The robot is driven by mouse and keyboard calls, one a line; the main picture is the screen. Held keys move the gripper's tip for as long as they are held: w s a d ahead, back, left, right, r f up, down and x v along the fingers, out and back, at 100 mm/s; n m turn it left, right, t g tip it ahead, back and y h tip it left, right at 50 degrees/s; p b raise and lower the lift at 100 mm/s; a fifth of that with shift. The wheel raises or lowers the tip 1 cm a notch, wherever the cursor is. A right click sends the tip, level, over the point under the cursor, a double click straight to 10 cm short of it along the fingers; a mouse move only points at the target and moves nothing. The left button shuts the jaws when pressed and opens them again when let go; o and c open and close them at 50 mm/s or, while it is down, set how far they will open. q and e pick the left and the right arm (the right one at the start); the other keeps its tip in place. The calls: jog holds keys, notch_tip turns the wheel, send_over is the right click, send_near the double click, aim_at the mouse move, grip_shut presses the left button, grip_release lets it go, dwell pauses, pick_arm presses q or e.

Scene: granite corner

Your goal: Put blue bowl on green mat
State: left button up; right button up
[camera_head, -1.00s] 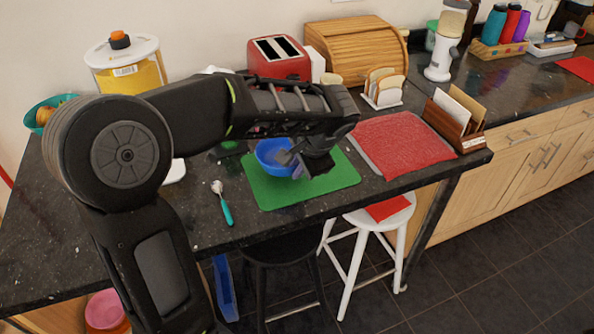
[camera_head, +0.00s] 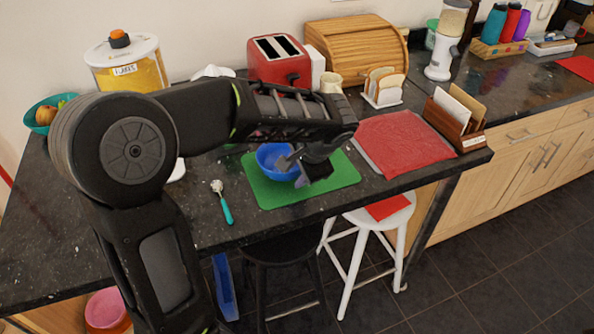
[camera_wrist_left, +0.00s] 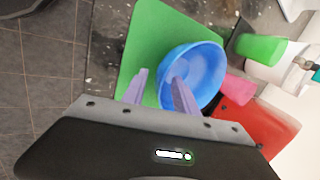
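The blue bowl (camera_head: 268,157) sits upright on the green mat (camera_head: 335,180), toward its left and back part. In the left wrist view the bowl (camera_wrist_left: 205,65) also lies over the mat (camera_wrist_left: 150,40). My left gripper (camera_head: 302,166) is at the bowl's near right side. In the wrist view its two fingers (camera_wrist_left: 160,95) are apart, one over the bowl's inside and one outside, with the rim between them. I see no clear grip on the wall. The gripper and wrist hide part of the bowl's right side. My right gripper is not in view.
A spoon with a teal handle (camera_head: 223,204) lies left of the mat. A red towel (camera_head: 405,143) lies to the right. Behind stand a red toaster (camera_head: 279,62), a mug (camera_head: 331,82) and a toast rack (camera_head: 383,88). A green cup (camera_wrist_left: 262,48) shows in the wrist view.

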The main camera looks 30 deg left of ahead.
pick_arm(q)
jog(key=shift+r, duration=0.1)
jog(key=v, duration=1.2)
